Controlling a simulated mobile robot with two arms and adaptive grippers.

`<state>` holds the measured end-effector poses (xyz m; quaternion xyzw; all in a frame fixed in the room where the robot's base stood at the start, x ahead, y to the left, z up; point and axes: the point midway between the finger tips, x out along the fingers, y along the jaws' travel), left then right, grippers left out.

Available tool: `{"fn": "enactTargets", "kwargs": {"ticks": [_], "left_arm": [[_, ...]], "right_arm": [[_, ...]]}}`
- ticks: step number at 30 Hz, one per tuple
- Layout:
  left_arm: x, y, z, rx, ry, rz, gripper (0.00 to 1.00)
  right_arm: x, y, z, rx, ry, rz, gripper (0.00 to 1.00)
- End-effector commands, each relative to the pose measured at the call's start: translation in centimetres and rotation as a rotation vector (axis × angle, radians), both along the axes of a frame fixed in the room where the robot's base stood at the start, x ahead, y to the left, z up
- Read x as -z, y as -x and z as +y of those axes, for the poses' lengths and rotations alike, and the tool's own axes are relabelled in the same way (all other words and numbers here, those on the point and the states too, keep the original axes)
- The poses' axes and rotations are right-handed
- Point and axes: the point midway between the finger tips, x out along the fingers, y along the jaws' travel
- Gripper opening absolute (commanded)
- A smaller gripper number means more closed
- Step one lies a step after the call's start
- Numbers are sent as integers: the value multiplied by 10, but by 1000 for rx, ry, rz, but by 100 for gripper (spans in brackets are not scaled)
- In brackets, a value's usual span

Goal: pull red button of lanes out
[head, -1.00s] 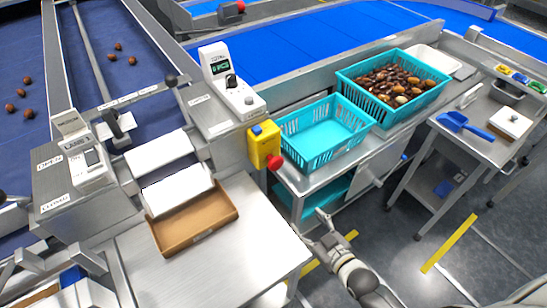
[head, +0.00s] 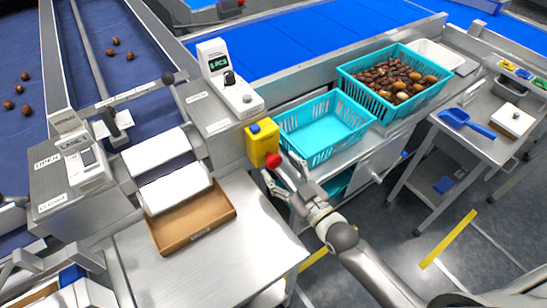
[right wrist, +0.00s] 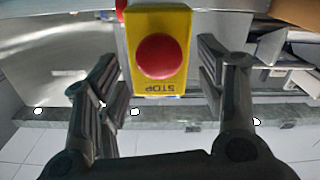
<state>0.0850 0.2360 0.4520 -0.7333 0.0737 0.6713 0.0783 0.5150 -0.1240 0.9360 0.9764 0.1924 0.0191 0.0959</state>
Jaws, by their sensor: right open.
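The red button (head: 273,160) sits on the front of a yellow stop box (head: 259,142) fixed to the machine beside the lanes. In the right wrist view the red button (right wrist: 162,56) is round and faces the camera, on the yellow box (right wrist: 143,20) marked STOP. My right gripper (head: 282,174) is open just in front of and below the button. In the right wrist view its two fingers (right wrist: 163,75) stand apart on either side of the box, with nothing between them held. Whether a finger touches the box cannot be told. My left gripper does not show clearly.
An empty turquoise basket (head: 316,155) stands right of the stop box. A brown tray (head: 163,246) lies on the steel table (head: 245,225) at left. A side table (head: 480,144) is at right.

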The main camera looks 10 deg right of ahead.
Motion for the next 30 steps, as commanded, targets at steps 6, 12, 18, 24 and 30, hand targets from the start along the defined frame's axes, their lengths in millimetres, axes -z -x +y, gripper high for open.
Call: {"fn": "enactTargets", "kwargs": {"ticks": [6, 12, 18, 24, 30], "left_arm": [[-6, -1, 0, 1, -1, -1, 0], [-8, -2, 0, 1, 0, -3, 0], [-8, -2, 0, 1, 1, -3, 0], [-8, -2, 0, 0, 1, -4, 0], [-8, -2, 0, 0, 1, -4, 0]], "right_arm": [[-1, -28, 11, 0, 1, 0, 63], [0, -38, 16, 0, 1, 1, 63], [0, -39, 16, 0, 1, 1, 63], [0, -39, 16, 0, 1, 1, 48], [0, -39, 16, 0, 1, 1, 22]]}}
